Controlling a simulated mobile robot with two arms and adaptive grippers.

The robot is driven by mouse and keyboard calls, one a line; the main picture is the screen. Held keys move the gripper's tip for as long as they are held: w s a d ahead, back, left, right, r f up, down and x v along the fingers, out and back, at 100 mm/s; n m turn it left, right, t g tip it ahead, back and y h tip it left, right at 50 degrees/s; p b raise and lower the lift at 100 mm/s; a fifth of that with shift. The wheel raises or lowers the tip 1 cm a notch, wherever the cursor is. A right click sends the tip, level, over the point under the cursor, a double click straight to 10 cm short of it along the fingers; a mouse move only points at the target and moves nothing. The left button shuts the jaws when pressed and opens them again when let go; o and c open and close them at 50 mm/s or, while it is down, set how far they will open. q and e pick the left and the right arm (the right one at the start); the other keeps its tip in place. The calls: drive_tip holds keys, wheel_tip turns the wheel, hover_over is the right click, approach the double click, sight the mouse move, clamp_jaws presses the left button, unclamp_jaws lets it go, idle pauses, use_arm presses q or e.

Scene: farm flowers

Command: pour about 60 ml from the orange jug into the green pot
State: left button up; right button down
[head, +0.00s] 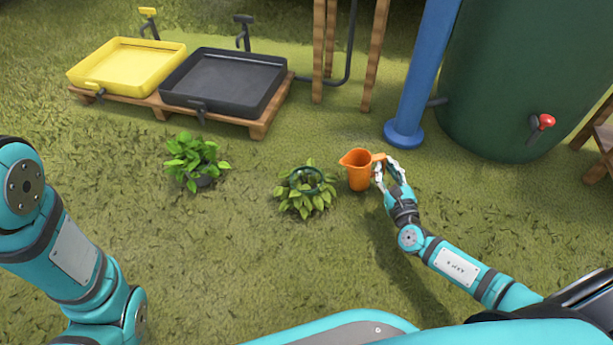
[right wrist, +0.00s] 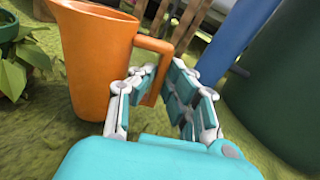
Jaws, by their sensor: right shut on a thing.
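The orange jug (head: 358,172) is upright, with its spout to the left and its handle to the right in the head view. My right gripper (head: 388,168) is shut on the jug's handle. In the right wrist view the jug (right wrist: 98,60) stands left of the fingers, and its handle lies between them. The green pot (head: 306,180) sits just left of the jug, its rim ringed by drooping yellow-green leaves. Part of the pot (right wrist: 8,27) shows at the left edge of the right wrist view. The jug's contents are hidden. My left gripper is out of view.
A leafy plant in a dark pot (head: 204,181) stands further left. A yellow basin (head: 128,68) and a black basin (head: 226,82) rest on a wooden pallet behind. A blue post (head: 421,75) and a large green tank (head: 500,90) with a red tap stand behind right. Grass in front is clear.

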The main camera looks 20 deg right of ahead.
drive_tip(key=shift+d+f+m, duration=0.45)
drive_tip(key=shift+f+m, duration=0.2)
drive_tip(key=shift+m, duration=0.25)
idle(0.9)
